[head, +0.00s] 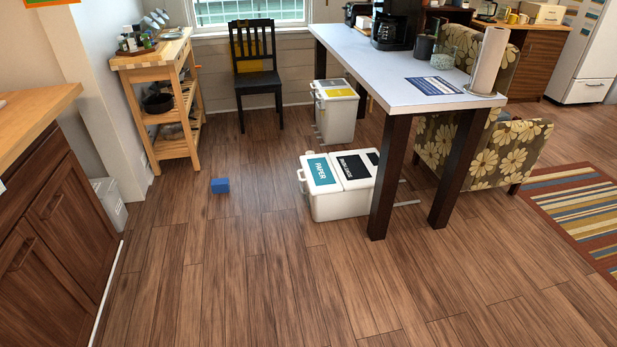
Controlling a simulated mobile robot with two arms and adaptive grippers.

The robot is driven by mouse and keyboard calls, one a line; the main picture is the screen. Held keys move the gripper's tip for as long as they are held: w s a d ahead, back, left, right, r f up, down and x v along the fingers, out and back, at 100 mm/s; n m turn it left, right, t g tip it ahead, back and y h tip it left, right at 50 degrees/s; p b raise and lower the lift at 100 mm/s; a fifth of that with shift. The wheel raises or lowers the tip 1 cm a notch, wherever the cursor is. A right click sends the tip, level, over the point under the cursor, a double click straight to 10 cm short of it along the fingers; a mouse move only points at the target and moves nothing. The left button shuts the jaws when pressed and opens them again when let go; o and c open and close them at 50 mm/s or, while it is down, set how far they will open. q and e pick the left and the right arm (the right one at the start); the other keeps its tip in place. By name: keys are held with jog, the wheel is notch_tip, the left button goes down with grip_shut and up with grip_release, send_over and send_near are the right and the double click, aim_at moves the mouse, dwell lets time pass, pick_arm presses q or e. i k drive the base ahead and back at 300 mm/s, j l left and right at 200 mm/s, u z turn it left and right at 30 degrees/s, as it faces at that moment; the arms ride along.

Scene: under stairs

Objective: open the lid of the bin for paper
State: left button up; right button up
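The paper bin is the left half of a white double bin (340,205) on the floor, partly under the raised table. Its lid (321,172) carries a teal label reading PAPER and lies shut. The lid beside it (355,166) has a black label, with a second small black patch near its right edge. A table leg stands in front of the bin's right side and hides part of it. Neither of my grippers shows in the head view.
A white high table (410,85) stands over the bin's right side, with thick dark legs (390,180). A second white bin (336,112) with a yellow label stands behind. A blue block (220,185) lies on the floor. The floor in front of the bin is clear.

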aim_at(321, 179)
jog(key=i+j+z, duration=0.15)
jog(key=i, duration=0.4)
jog(key=i+j+z, duration=0.1)
jog(key=i+j, duration=0.3)
jog(key=i, duration=0.15)
